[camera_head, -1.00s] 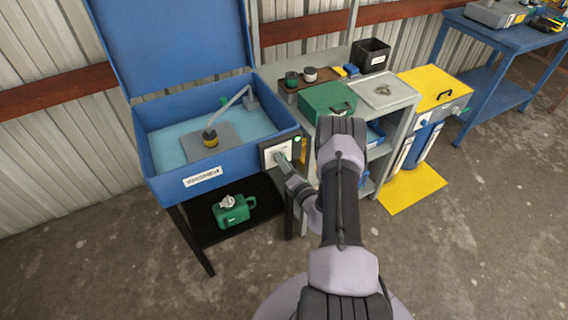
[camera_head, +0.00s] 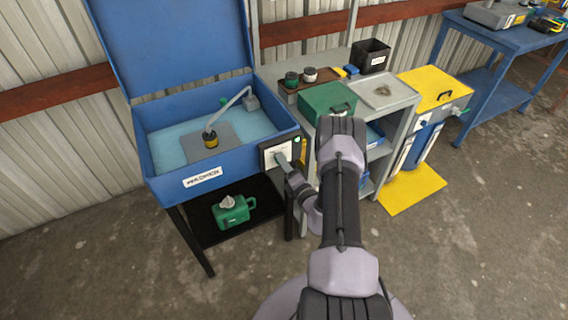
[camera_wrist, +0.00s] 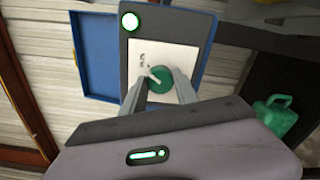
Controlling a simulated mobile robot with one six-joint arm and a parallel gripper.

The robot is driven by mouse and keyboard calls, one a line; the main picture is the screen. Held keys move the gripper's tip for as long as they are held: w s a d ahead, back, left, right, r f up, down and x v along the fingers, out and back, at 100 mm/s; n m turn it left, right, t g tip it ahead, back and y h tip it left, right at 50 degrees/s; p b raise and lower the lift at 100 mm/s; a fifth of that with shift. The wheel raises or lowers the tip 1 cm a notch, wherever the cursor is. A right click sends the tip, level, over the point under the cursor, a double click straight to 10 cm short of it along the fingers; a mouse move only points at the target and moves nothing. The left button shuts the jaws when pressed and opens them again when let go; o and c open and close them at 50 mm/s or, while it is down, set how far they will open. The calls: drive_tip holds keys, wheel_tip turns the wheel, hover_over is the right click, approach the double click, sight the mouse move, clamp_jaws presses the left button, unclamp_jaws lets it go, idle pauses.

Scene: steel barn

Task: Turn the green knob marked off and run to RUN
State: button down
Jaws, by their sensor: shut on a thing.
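The green knob (camera_wrist: 160,80) sits on a white plate (camera_wrist: 188,52) on a dark control panel (camera_wrist: 202,28). Its pale pointer aims up and left in the wrist view, towards small dark lettering (camera_wrist: 143,60) that looks like RUN. The off marking is not readable. My gripper (camera_wrist: 161,78) is shut on the knob, with one finger on each side. In the head view my gripper (camera_head: 283,162) is at the panel (camera_head: 271,147) on the blue washer's front right corner. A round lamp (camera_wrist: 130,21) on the panel glows white with a green rim.
The open blue washer tub (camera_head: 165,173) is left of my gripper, with a green can (camera_head: 236,213) on the shelf beneath. A grey cart (camera_head: 398,98) with a green box (camera_head: 323,99) stands close on the right. Floor in front is clear.

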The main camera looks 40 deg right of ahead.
drive_tip(key=c, duration=0.9)
unclamp_jaws()
drive_tip(key=shift+c, duration=0.2)
drive_tip(key=p+v, duration=0.3)
drive_tip(key=v, duration=1.4)
drive_tip(key=shift+s, duration=0.25)
